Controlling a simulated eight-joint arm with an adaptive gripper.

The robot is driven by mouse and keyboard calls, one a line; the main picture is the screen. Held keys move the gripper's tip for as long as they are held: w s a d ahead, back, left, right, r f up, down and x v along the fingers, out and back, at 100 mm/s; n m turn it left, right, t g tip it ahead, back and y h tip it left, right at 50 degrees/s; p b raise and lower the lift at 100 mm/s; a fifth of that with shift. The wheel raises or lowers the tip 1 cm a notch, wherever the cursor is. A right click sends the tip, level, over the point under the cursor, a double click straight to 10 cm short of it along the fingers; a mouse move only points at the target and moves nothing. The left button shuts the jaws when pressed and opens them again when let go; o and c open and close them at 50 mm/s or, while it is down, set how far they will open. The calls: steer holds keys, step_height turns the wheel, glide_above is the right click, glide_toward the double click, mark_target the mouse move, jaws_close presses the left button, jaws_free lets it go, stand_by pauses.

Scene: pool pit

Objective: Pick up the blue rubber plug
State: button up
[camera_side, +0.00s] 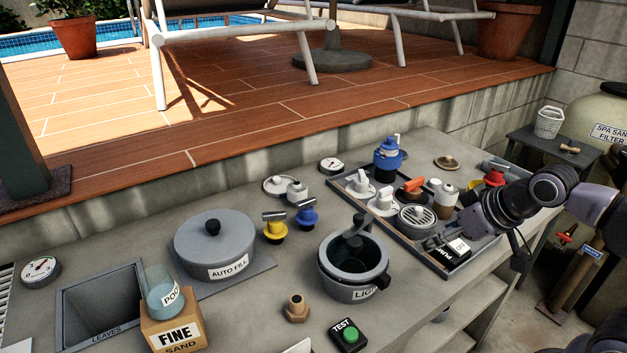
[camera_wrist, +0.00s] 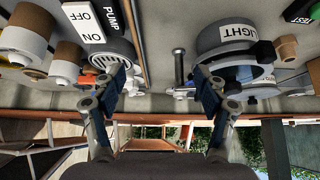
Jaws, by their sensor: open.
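A blue plug (camera_side: 307,217) with a grey crossbar handle stands upright on the grey counter in the side view. It is beside a similar yellow plug (camera_side: 274,232), behind the round LIGHT housing. My gripper (camera_side: 440,239) is to the right of the blue plug, over the tray near the PUMP switch, well apart from it. In the wrist view my gripper (camera_wrist: 162,88) has its two fingers spread, with nothing held between them. I cannot make out the blue plug for certain in the wrist view.
The LIGHT housing (camera_side: 355,290) lies between my gripper and the plugs; it also shows in the wrist view (camera_wrist: 228,36). A tray (camera_side: 462,272) holds several valves and the PUMP switch (camera_side: 455,249). The AUTO FILL lid (camera_side: 212,240) is left of the plugs.

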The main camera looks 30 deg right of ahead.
steer(key=shift+o, duration=0.5)
step_height(320, 180, up, 6)
steer(key=g, duration=0.3)
glide_above(307, 201)
steer(key=s, duration=0.4)
steer(key=x, duration=1)
steer(key=shift+w+f, duration=0.1)
steer(key=shift+f, duration=0.15)
steer(key=c, duration=1.5)
